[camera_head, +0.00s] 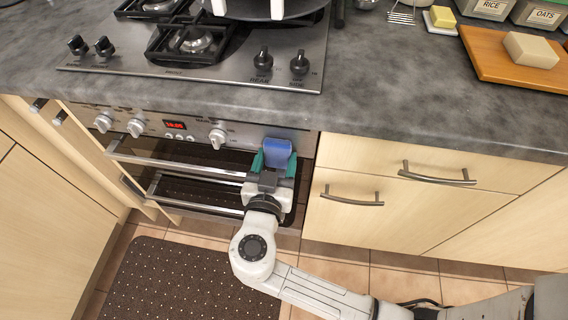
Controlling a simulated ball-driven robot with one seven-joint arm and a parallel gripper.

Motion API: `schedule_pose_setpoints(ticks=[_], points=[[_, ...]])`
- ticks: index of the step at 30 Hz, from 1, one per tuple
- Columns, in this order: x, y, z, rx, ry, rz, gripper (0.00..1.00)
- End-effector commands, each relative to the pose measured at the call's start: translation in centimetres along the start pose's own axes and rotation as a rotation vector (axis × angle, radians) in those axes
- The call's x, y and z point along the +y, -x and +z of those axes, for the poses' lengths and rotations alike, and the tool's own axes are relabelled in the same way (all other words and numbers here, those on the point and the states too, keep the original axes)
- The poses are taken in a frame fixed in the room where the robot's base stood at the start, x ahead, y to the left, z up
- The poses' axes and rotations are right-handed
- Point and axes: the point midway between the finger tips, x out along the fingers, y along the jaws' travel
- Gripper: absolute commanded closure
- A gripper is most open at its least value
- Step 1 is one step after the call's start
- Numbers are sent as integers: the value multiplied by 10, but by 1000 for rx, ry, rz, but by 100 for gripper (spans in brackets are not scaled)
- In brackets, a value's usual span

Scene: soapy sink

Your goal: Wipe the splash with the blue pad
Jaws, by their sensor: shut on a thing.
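The blue pad (277,149) is held between the green-tipped fingers of my gripper (273,160), which is shut on it. The gripper is in front of the oven front, at the right end of the oven's upper handle, below the countertop edge. I cannot tell whether the pad touches the oven front. I cannot make out a clear splash on the grey countertop (420,90) or elsewhere in this view.
A gas hob (200,60) with knobs and a pan (270,8) is above the oven. A wooden board (485,52) bears a pale block (531,50). A yellow block (443,17) and labelled RICE (492,8) and OATS (541,14) containers stand at the back right. The counter's middle right is clear.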

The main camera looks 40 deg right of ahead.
Motion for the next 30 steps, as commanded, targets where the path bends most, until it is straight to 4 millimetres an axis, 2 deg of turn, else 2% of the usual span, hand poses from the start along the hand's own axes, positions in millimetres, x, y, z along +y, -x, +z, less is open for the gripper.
schedule_pose_setpoints(ticks=[5,15,23,30], points=[[-6,-1,0,0,-2,1,69],[-30,1,1,0,-3,1,69],[-39,0,1,0,-3,0,69],[-58,-2,2,0,-4,0,69]])
